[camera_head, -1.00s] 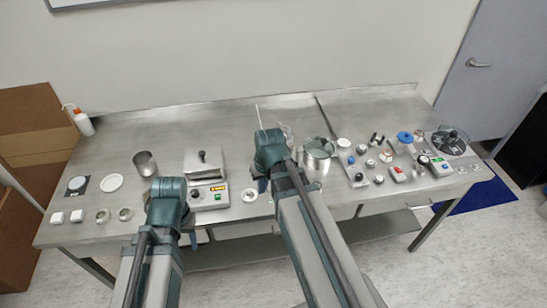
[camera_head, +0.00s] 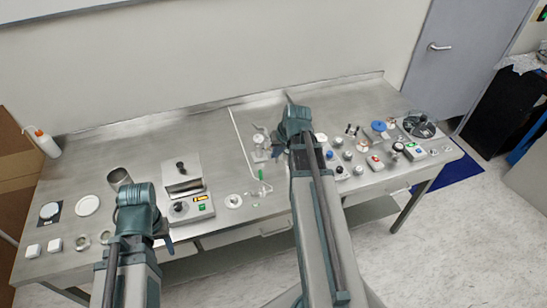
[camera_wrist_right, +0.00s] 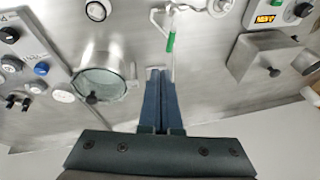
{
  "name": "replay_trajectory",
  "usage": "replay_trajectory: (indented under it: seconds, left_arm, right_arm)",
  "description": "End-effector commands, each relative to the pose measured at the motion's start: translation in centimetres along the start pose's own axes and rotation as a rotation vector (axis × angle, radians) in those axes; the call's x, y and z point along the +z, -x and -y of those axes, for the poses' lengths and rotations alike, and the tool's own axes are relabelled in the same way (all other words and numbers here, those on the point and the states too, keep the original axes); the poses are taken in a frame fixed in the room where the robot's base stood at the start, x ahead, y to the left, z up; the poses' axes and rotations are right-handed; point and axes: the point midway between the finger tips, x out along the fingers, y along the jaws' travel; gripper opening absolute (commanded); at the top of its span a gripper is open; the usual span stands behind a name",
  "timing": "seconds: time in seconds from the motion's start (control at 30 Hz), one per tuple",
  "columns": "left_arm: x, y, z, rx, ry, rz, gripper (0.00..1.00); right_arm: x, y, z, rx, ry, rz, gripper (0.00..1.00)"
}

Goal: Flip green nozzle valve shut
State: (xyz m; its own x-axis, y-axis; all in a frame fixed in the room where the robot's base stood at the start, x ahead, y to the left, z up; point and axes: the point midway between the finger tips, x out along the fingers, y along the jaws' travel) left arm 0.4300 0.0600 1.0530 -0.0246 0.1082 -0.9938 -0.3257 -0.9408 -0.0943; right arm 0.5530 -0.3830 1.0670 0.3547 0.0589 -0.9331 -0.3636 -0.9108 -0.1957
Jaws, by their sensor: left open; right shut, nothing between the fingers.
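The green nozzle valve handle (camera_head: 261,175) shows on the table's middle, at the near end of a thin pale tube (camera_head: 241,142). In the right wrist view the green handle (camera_wrist_right: 171,42) stands beyond the fingertips, upright in the picture, beside a metal fitting. My right gripper (camera_wrist_right: 160,72) is shut and empty, apart from the handle. In the head view my right gripper (camera_head: 279,147) is partly hidden by its wrist, right of and behind the valve. My left gripper (camera_head: 167,244) is open at the table's front left, its fingers mostly hidden.
A lidded metal pot (camera_wrist_right: 101,76) stands beside the fingers in the right wrist view. A box with a display (camera_head: 189,208) sits left of the valve. Knobs and control boxes (camera_head: 375,163) crowd the right side. Bare steel table (camera_head: 190,128) lies behind the valve.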

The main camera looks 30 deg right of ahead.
Motion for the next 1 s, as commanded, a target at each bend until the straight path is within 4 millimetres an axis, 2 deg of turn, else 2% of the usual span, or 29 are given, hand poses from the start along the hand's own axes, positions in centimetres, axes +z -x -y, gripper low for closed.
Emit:
replay_trajectory:
  seconds: [0.03,0.7,0.83,1.0]
  left_arm:
    - [-0.1,-0.9,-0.1,0.0,-0.001,0.0,0.5]
    - [-0.6,-9.9,-0.9,-0.001,0.0,0.0,0.5]
    - [-0.7,-11.2,-1.1,-0.001,0.0,0.0,0.5]
    - [-0.7,-11.7,-1.1,-0.001,0.0,0.0,0.5]
  right_arm:
    - [0.1,-0.9,-0.1,0.0,0.001,0.0,0.0]
    - [0.5,-10.6,0.3,0.0,0.002,0.001,0.0]
    - [0.9,-12.0,1.0,0.0,0.002,0.001,0.0]
    - [1.1,-12.6,1.5,0.0,0.0,0.001,0.0]
